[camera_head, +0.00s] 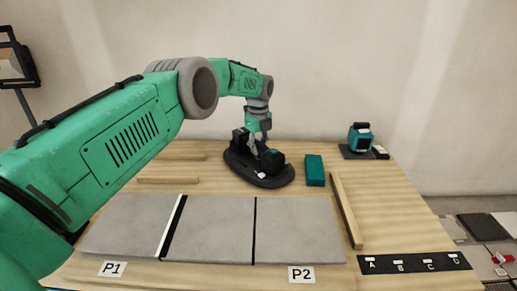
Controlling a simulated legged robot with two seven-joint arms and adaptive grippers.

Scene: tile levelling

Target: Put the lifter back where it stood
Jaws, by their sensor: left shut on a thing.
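The lifter (262,178) is black, with a long oval base and two raised black blocks on top. It is at the back middle of the wooden table, behind the grey tiles. My left arm reaches over from the left, and my left gripper (256,147) points down between the two blocks, shut on the lifter. The part between the fingers is mostly hidden. The lifter looks level and at or very near the table top; I cannot tell whether its base touches. My right gripper is not in view.
Grey tiles (210,228) lie in front, with labels P1 (112,268) and P2 (301,274). A teal block (314,170) stands close right of the lifter, then a wooden strip (346,208). A teal device (359,138) is at the back right. A black lettered strip (414,263) lies front right.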

